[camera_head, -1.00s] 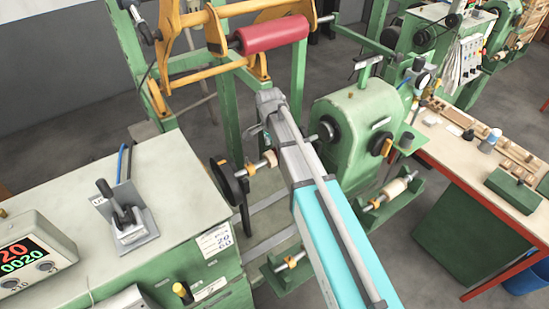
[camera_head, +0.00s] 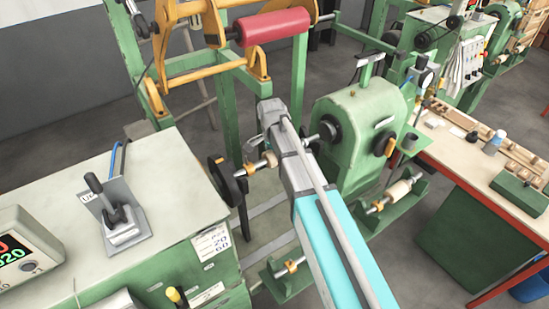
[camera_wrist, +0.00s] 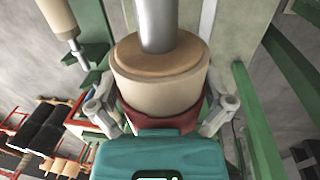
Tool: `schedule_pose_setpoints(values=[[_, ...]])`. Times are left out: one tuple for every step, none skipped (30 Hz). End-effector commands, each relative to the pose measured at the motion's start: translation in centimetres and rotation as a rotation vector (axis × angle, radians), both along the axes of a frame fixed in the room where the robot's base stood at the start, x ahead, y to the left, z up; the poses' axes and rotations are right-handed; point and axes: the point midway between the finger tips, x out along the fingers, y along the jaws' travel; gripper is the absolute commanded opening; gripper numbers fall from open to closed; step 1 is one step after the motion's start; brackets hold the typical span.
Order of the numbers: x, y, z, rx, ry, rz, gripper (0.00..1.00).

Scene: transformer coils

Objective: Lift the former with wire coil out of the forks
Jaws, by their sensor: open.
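In the wrist view a cream former (camera_wrist: 160,80) with a tan end face sits on a steel shaft (camera_wrist: 158,25). A dark red band, perhaps its wire coil (camera_wrist: 165,121), shows below it, partly hidden by my gripper's teal body. My gripper (camera_wrist: 163,112) is open, with one grey finger on each side of the former. I cannot tell whether the fingers touch it. Yellow-topped supports, which may be the forks, show at the lower middle (camera_head: 290,265) and right of my arm (camera_head: 375,206).
A green winding machine (camera_head: 357,125) stands close right of my arm. A green cabinet (camera_head: 165,205) with a lever is at left. A yellow frame with a red roller (camera_head: 272,27) stands behind. Another cream former shows in the wrist view (camera_wrist: 58,18). A workbench (camera_head: 455,150) is at right.

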Motion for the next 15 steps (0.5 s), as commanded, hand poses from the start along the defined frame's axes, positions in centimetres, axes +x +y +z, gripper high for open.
schedule_pose_setpoints(values=[[-0.01,0.0,0.01,0.0,0.0,0.0,1.0],[-0.01,0.0,0.01,0.0,0.0,0.0,1.0],[-0.01,0.0,0.01,0.0,0.0,0.0,1.0],[-0.01,0.0,0.01,0.0,0.0,0.0,1.0],[0.0,0.0,0.01,0.0,0.0,0.0,1.0],[0.0,0.0,0.01,0.0,0.0,0.0,1.0],[-0.01,0.0,0.01,0.0,0.0,0.0,1.0],[0.0,-0.01,0.01,0.0,0.0,0.0,1.0],[-0.01,0.0,0.01,0.0,0.0,0.0,1.0],[-0.01,0.0,0.01,0.0,0.0,0.0,1.0],[-0.01,0.0,0.01,0.0,0.0,0.0,0.98],[-0.01,0.0,0.01,0.0,0.0,0.0,0.91],[0.0,-0.01,0.01,0.0,0.0,0.0,0.85],[0.0,-0.01,0.01,0.0,0.0,0.0,0.8],[0.0,-0.01,0.01,0.0,0.0,0.0,0.72]])
